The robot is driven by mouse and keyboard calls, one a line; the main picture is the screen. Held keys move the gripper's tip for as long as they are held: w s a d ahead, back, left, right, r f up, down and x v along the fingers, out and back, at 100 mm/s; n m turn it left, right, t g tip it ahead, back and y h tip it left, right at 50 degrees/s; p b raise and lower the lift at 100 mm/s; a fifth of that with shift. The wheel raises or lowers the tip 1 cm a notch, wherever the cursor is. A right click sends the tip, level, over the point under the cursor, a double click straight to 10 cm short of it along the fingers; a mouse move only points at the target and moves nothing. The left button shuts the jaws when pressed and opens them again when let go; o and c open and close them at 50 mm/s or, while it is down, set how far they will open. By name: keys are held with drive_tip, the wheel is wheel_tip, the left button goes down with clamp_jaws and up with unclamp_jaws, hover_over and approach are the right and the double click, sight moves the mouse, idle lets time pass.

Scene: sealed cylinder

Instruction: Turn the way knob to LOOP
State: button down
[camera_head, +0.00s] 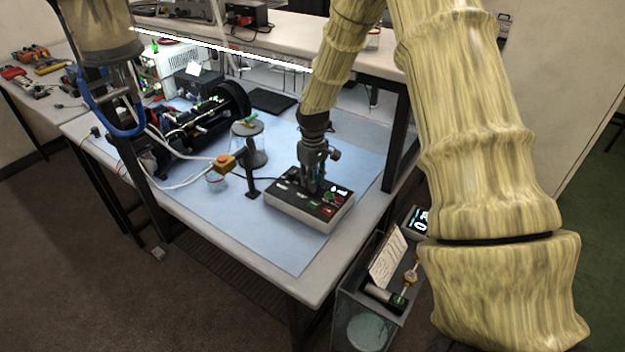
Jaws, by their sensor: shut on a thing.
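A control box (290,208) with a dark top panel and pale sides lies on the blue mat near the table's right edge. Its panel carries a green button (330,197), a red button (328,211) and small white labels. My gripper (311,188) points down onto the middle of the panel, with its fingers shut on a knob there. The fingers hide the knob, so its setting cannot be read. I cannot tell which label is LOOP.
A glass tank (368,325) stands below the table's right side. The mat in front of the box is clear.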

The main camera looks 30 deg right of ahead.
drive_tip(key=shift+s+f, duration=0.2)
drive_tip(key=c, duration=1.2)
unclamp_jaws()
drive_tip(key=shift+w, duration=0.15)
drive_tip(key=shift+r, duration=0.2)
wheel_tip(320, 180, up, 12)
drive_tip(key=shift+f, duration=0.15)
